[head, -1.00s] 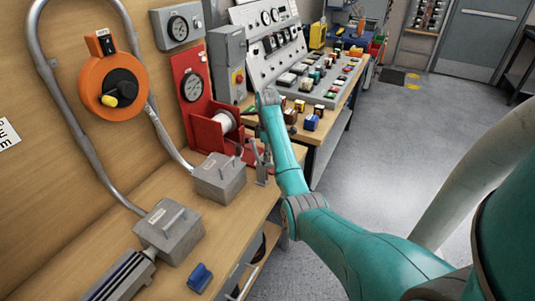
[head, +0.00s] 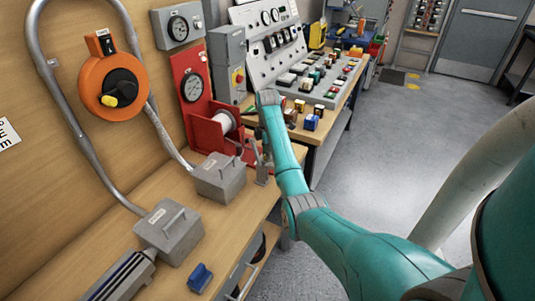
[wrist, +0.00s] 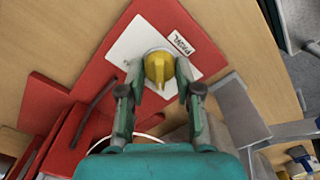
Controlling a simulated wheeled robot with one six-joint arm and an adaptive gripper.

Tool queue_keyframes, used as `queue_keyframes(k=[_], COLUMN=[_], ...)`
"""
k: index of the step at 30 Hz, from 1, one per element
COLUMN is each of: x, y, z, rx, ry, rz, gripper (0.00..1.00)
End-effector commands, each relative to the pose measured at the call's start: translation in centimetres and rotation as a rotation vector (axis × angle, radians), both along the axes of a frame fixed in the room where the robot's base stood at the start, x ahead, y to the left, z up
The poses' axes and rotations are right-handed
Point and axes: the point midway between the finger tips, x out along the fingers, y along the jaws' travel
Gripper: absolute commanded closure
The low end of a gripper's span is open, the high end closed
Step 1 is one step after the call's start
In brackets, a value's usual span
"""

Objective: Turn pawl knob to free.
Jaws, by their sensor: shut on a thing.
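The pawl knob (wrist: 158,66) is yellow and sits on a white plate (wrist: 125,50) on a red panel (wrist: 95,75) in the wrist view. A white label reading PAWL (wrist: 181,43) is beside it, to the upper right. The knob's raised grip bar points down in that view. My gripper (wrist: 158,74) is shut on the knob, with one finger on each side. In the head view the knob cannot be made out, and my arm hides much of the gripper.
The red winch frame (head: 190,90) with a gauge and a pale drum stands on the wooden bench. Grey boxes with handles (head: 168,232) and a blue part (head: 200,277) lie nearer. A button console (head: 300,80) stands behind. The floor to the right is clear.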

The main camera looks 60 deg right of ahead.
Motion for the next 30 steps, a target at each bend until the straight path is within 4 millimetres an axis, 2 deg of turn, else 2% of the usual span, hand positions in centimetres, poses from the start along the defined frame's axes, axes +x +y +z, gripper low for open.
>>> queue_keyframes(k=[3, 4, 6, 7, 20, 30], x=[-0.11, -0.11, -0.09, -0.09, -0.02, -0.01], y=[0.01, 0.01, 0.01, 0.01, 0.01, 0.0], z=[-0.19, -0.2, -0.19, -0.17, -0.04, -0.02], rx=[0.002, 0.002, 0.002, 0.002, 0.001, 0.0], ry=[0.002, 0.002, 0.002, 0.002, 0.001, 0.0], rz=[-0.001, -0.001, -0.001, -0.001, -0.035, -0.32], gripper=[1.0, 0.64, 0.46, 0.41, 0.41, 0.41])
